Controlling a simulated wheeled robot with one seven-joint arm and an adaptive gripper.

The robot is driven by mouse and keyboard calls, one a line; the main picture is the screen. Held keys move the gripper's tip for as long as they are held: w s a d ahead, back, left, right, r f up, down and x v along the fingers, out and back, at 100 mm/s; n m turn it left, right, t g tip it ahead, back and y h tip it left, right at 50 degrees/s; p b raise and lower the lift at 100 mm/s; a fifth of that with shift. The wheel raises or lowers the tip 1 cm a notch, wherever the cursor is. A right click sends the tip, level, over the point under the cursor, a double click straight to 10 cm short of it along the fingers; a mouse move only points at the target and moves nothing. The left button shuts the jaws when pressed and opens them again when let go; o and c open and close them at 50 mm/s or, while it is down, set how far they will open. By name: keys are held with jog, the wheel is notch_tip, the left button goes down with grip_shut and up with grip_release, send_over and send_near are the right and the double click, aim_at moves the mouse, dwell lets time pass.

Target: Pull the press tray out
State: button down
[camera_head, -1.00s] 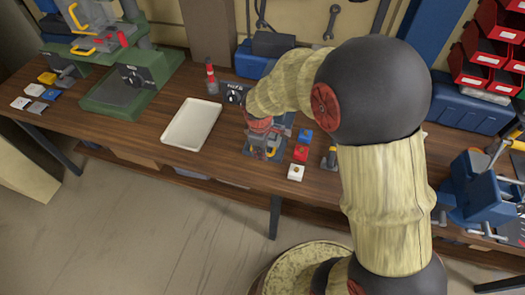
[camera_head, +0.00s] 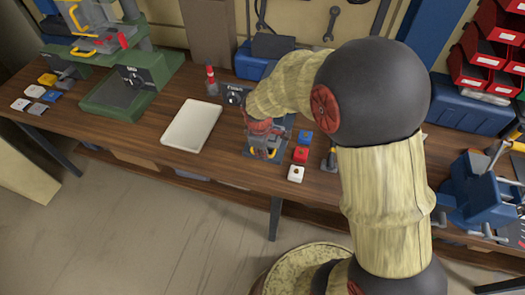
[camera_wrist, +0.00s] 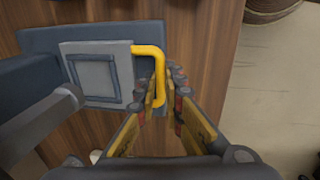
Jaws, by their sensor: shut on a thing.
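The press tray (camera_wrist: 103,52) is a light grey plate with a square dark outlined recess. In the wrist view it lies on a dark blue-grey base and no object shows in the recess. Its yellow handle (camera_wrist: 153,53) bends from the tray's right edge towards me. My gripper (camera_wrist: 168,90) is at the handle, with its fingers closed around the handle's lower end. In the head view my gripper (camera_head: 261,134) is over the small press on the bench, and my arm hides part of it.
A white tray (camera_head: 191,126) lies left of the press. A green machine (camera_head: 130,88) is further left, a blue vise (camera_head: 475,190) far right. The front bench edge is near.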

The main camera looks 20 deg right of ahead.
dwell(0.4)
jog(key=s+a, duration=0.2)
jog(key=s, duration=0.1)
jog(key=s+a+p, duration=0.1)
jog(key=s+a, duration=0.4)
jog(key=s, duration=0.2)
jog(key=shift+a+p, duration=0.15)
jog(key=shift+p, duration=0.25)
jog(key=c, duration=1.9)
grip_release()
jog(key=shift+r, duration=0.1)
notch_tip(320, 180, up, 12)
jog(key=s+a, duration=0.1)
jog(key=shift+s+f, duration=0.2)
jog(key=shift+s, duration=0.15)
